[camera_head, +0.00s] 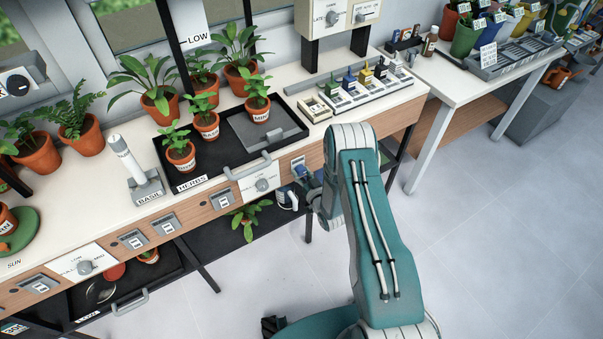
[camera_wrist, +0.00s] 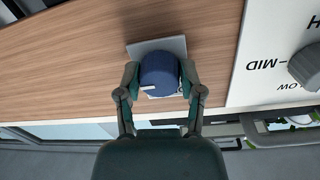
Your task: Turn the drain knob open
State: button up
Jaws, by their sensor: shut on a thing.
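A dark blue round knob (camera_wrist: 159,72) sits on a pale grey plate (camera_wrist: 142,48) on the wooden front panel. It is the only knob at my gripper, so I take it as the drain knob; no drain label is readable. A short white mark shows low on the knob's left part, lying nearly level in the wrist view. My gripper (camera_wrist: 159,80) is shut on the knob, one finger on each side. Part of the plate and its lettering is hidden behind the knob. In the head view, my gripper (camera_head: 303,180) is at the bench front, and my arm partly covers it.
A white panel (camera_wrist: 258,72) with a grey dial marked MID and LOW is close on the right in the wrist view. A black herb tray (camera_head: 290,118) with potted plants is on the bench above. The floor (camera_head: 480,230) to the right is clear.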

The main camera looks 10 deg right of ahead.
jog(key=shift+w, duration=0.1)
jog(key=o, duration=1.2)
jog(key=shift+c, duration=0.2)
jog(key=v, duration=1.2)
